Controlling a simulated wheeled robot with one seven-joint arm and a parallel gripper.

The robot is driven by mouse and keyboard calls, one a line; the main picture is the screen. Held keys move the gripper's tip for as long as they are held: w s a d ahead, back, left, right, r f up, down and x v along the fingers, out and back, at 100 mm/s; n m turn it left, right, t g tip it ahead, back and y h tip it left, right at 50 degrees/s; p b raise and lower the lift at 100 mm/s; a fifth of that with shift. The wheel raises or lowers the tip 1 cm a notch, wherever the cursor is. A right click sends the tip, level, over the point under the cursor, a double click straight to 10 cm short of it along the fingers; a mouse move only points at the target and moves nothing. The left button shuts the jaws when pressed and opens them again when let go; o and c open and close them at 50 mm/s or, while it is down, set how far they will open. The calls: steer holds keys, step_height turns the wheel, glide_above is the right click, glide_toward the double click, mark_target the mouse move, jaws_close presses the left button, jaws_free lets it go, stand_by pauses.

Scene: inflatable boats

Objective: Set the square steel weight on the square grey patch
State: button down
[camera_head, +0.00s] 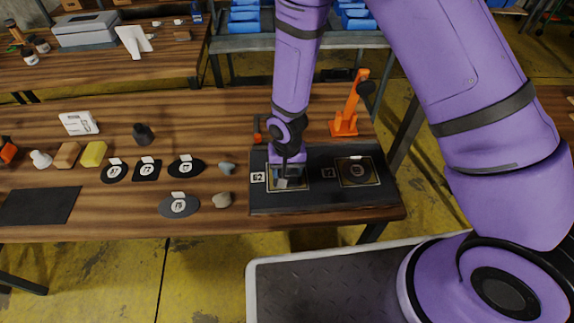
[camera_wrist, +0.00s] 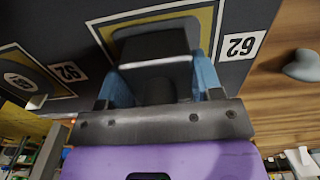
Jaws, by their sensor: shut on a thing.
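My gripper (camera_head: 287,177) points down over the left yellow-framed square (camera_head: 303,187) on the dark board. In the wrist view its blue fingers (camera_wrist: 157,82) are shut on the square steel weight (camera_wrist: 153,46), a dark grey block with a bright edge. The weight lies over the framed square (camera_wrist: 205,18), beside the label 62. I cannot tell whether it touches the surface. A square dark patch (camera_head: 147,171) with a white tag lies on the table to the left.
The right framed square (camera_head: 358,171) holds a round dark piece. An orange stand (camera_head: 345,122) is behind the board (camera_head: 325,203).

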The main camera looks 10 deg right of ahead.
steer(key=shift+c, duration=1.4)
jaws_free()
steer(key=shift+f, duration=0.1)
step_height(320, 180, up, 12)
steer(key=shift+r, duration=0.15)
